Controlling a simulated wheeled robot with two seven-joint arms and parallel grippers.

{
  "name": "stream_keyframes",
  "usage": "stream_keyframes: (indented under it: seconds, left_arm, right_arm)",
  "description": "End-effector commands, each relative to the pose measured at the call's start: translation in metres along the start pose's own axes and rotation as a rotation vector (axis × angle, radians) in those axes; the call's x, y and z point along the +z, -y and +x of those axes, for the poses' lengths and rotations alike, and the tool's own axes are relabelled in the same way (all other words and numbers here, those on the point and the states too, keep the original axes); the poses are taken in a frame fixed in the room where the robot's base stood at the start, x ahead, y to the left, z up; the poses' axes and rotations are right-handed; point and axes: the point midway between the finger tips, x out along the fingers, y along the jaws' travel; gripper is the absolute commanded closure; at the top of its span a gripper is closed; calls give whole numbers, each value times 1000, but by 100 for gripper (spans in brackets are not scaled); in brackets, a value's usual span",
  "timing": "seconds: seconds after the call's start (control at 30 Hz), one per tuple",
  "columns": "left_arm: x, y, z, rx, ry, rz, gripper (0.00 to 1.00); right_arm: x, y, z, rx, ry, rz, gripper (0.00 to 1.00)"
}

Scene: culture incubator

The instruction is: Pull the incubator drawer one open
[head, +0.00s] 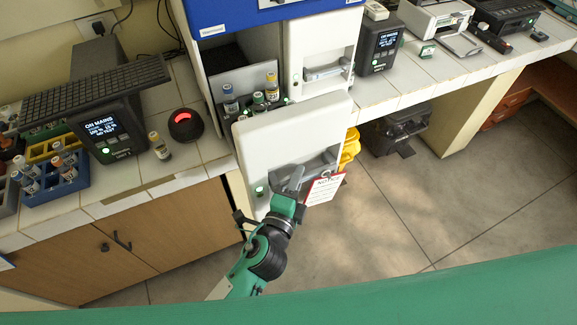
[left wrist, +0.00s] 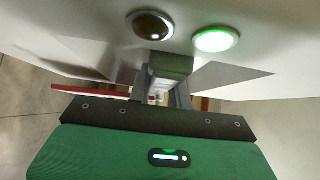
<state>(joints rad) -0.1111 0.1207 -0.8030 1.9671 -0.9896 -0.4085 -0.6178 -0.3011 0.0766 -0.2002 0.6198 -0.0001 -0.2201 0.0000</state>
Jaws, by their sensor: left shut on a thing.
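The incubator (head: 225,57) is a blue and white cabinet on the tiled bench. One white drawer (head: 270,137) stands pulled out from its left bay, with several capped vials (head: 258,98) showing behind its front. My left gripper (head: 294,180) is at the drawer's grey handle (head: 318,162) and shut on it. In the left wrist view the handle (left wrist: 170,67) runs between the fingers, under a lit green button (left wrist: 215,41) and a dark round one. My right gripper is not in view.
The neighbouring white drawer (head: 322,50) is flush and closed. A red-bordered tag (head: 324,188) hangs beside my gripper. A dark display unit (head: 108,130), a round red-lit device (head: 185,125) and vial racks stand on the left bench. Open floor (head: 385,215) lies to the right.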

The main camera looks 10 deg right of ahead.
Motion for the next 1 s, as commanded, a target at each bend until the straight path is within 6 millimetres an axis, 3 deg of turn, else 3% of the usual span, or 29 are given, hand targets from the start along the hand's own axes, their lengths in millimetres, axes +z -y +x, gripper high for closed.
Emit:
stream_keyframes:
  seconds: [0.4, 1.0]
  left_arm:
    - [-42, -3, -42, 4, 0, -2, 100]
    - [-52, -1, -52, 3, 0, 0, 100]
  right_arm:
    - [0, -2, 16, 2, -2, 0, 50]
    - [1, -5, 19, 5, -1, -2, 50]
